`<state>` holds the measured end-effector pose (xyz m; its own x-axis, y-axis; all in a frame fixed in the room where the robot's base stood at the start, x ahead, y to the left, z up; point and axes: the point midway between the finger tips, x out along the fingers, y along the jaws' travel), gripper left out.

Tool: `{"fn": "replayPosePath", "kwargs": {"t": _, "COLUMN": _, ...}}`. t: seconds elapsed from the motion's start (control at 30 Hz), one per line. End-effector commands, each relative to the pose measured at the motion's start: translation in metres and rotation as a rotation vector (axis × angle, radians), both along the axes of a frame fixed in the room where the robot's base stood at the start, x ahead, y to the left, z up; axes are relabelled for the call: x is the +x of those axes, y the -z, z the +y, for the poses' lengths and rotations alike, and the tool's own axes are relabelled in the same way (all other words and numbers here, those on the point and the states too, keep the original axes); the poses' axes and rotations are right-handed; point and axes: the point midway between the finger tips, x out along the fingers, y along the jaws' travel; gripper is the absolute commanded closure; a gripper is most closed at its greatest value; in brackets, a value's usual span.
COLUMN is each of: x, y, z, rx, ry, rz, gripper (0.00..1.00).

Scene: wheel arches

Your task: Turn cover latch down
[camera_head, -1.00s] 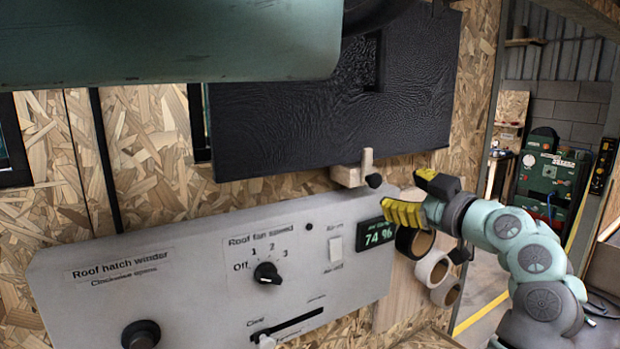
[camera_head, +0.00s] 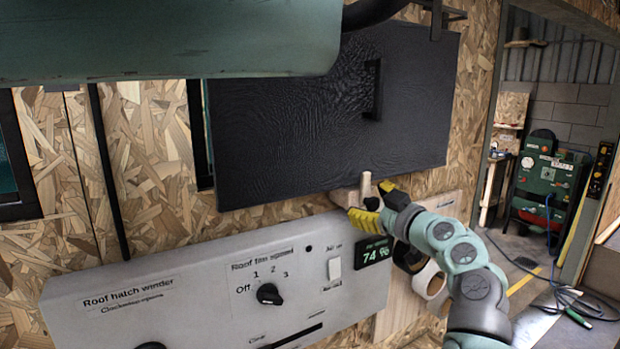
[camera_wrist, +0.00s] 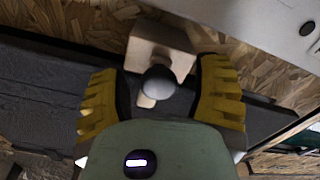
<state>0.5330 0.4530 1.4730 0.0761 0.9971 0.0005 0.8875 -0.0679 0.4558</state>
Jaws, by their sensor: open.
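The cover latch (camera_head: 365,184) is a pale wooden piece at the lower edge of the black cover (camera_head: 290,130). Its upright arm points up over that edge. In the wrist view the wooden latch (camera_wrist: 160,48) shows with a round grey knob (camera_wrist: 157,82) in front. My gripper (camera_head: 368,208) has yellow ridged fingers and is at the latch from the front right. In the wrist view my gripper (camera_wrist: 160,88) is open, with one finger on each side of the knob. I cannot tell whether either finger touches it. The head view mostly hides the knob behind the fingers.
Below the latch is a grey control panel (camera_head: 200,285) with a fan speed dial (camera_head: 269,294), a rocker switch (camera_head: 334,268) and a lit display (camera_head: 373,251). Tape rolls (camera_head: 428,279) hang beside it. A green machine (camera_head: 548,180) stands at the back right.

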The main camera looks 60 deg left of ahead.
Motion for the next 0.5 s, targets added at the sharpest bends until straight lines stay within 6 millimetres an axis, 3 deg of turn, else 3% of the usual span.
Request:
{"fn": "replayPosePath", "kwargs": {"t": 0.07, "x": -0.0001, "y": 0.0, "z": 0.0, "rx": 0.0, "ry": 0.0, "rz": 0.0, "gripper": 0.32}}
{"fn": "replayPosePath", "kwargs": {"t": 0.5, "x": 0.001, "y": -0.0002, "z": -0.0009, "rx": 0.0, "ry": 0.002, "rz": 0.0, "gripper": 0.77}}
